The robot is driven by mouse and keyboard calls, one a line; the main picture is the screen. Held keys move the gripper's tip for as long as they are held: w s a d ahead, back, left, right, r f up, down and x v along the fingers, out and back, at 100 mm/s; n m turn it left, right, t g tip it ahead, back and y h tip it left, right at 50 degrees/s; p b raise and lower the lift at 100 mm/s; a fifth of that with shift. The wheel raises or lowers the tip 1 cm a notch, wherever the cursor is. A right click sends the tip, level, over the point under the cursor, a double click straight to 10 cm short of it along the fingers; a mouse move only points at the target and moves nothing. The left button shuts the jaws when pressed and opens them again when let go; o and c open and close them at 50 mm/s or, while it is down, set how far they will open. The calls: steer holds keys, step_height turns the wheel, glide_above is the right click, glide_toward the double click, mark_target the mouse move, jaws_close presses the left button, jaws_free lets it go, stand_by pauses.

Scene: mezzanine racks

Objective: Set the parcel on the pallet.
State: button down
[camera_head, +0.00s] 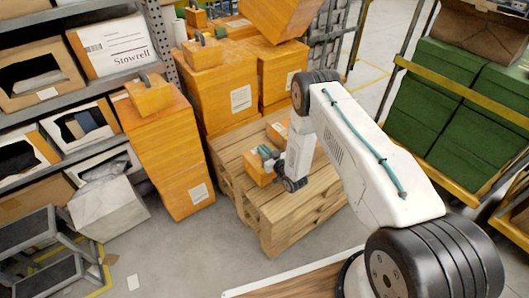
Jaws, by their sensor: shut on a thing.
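A small orange parcel (257,173) with a grey handle on top is at my gripper (268,156). My gripper is shut on it, and my arm's wrist hides its right side. The wooden pallet (280,223) lies on the floor in the middle of the view. The parcel appears over the pallet's top boards, near the middle. I cannot tell whether its underside touches the boards or is a little above them. An orange box (278,131) with a white label is just behind, partly hidden by my arm.
Large orange boxes (220,98) stand at the pallet's back. A tall orange box (172,160) stands left of it, with a handled parcel (148,97) on top. Shelves fill the left; a rack of green crates (430,90) stands right. The pallet's front boards are bare.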

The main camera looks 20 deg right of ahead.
steer(key=shift+f, duration=0.55)
steer(key=c, duration=1.3)
jaws_free()
